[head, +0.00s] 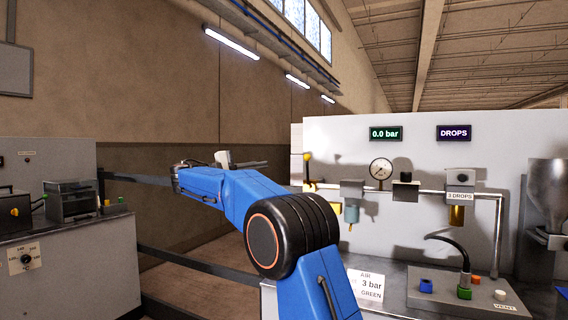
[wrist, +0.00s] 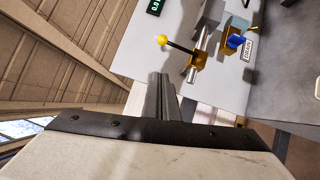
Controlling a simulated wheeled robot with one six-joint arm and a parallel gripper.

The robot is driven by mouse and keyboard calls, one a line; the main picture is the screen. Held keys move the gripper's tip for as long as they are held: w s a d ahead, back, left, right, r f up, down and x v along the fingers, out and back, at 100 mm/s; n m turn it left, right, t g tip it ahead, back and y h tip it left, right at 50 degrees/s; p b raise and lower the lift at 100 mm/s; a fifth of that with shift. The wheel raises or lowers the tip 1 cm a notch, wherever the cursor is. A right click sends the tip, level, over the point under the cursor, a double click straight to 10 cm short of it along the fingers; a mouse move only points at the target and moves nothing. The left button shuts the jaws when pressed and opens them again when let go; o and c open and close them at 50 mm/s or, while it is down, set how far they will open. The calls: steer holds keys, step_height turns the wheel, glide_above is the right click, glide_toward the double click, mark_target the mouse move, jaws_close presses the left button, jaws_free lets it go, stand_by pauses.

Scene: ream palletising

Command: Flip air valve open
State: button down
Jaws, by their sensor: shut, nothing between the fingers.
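The air valve has a brass body (head: 310,186) at the left end of the pipe on the grey panel. Its lever ends in a yellow knob (head: 307,157) and stands up, crosswise to the pipe. In the wrist view the yellow knob (wrist: 162,40), black lever (wrist: 181,48) and brass body (wrist: 197,63) lie beyond my fingertips. My gripper (head: 266,163) is shut and empty, left of the valve in the head view. In the wrist view my gripper (wrist: 161,76) points toward the knob, with a visible gap between them.
A green display (head: 386,134) reads 0.0 bar. A round gauge (head: 381,169), a regulator and a "3 DROPS" lubricator (head: 459,197) sit along the pipe. A bench (head: 400,290) with a black hooked lever (head: 448,243) stands below. A grey machine (head: 60,260) stands at left.

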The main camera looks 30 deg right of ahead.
steer(key=s+d+r, duration=0.1)
steer(key=d, duration=1.1)
steer(key=shift+s+d+r, duration=0.35)
steer(key=shift+s+r, duration=0.05)
steer(key=shift+s+d, duration=0.1)
